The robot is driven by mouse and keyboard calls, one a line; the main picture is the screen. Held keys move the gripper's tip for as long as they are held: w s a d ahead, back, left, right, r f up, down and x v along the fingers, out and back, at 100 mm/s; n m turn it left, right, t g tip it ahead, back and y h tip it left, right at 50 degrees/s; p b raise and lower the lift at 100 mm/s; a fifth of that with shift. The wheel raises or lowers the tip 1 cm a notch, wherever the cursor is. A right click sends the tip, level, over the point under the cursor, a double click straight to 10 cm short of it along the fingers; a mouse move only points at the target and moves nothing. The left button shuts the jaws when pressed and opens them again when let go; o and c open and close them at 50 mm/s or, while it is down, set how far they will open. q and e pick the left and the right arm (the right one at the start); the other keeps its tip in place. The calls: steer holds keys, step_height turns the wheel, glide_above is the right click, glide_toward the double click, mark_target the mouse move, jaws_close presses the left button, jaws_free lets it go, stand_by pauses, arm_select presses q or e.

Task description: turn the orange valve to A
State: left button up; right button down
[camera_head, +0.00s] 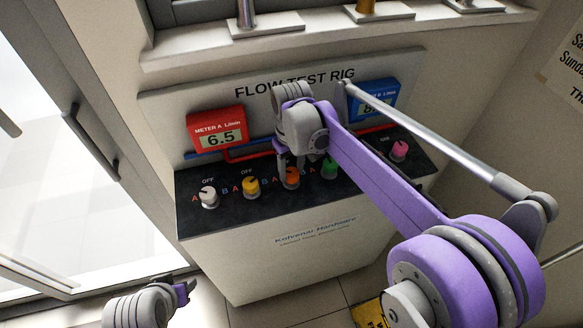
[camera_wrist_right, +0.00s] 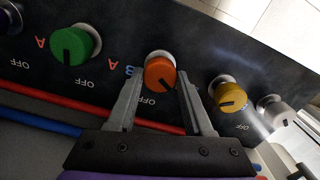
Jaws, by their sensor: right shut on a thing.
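The orange valve (camera_head: 291,179) is a round knob on the black panel of the flow test rig, between the yellow and green knobs. My right gripper (camera_head: 291,166) reaches down to it from above. In the right wrist view the two fingers (camera_wrist_right: 157,90) are shut on the orange knob (camera_wrist_right: 159,72), one on each side. Its dark pointer mark slants to the lower right there, off to one side of the OFF label. A blue B shows at its left; its A mark is hidden by a finger. My left gripper (camera_head: 184,291) is low at the left, away from the rig, its fingers unclear.
White (camera_head: 208,196), yellow (camera_head: 250,187), green (camera_head: 329,168) and pink (camera_head: 398,151) knobs share the panel. Red meter A (camera_head: 216,130) reads 6.5. Blue meter B (camera_head: 378,98) is partly hidden by my right arm. A shelf (camera_head: 300,48) juts out above the rig.

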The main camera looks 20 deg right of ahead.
mark_target(292, 172)
stand_by(0.5)
steer(key=shift+c, duration=1.5)
jaws_free()
steer(key=shift+r, duration=0.1)
step_height(292, 172, up, 11)
steer(key=shift+p, duration=0.4)
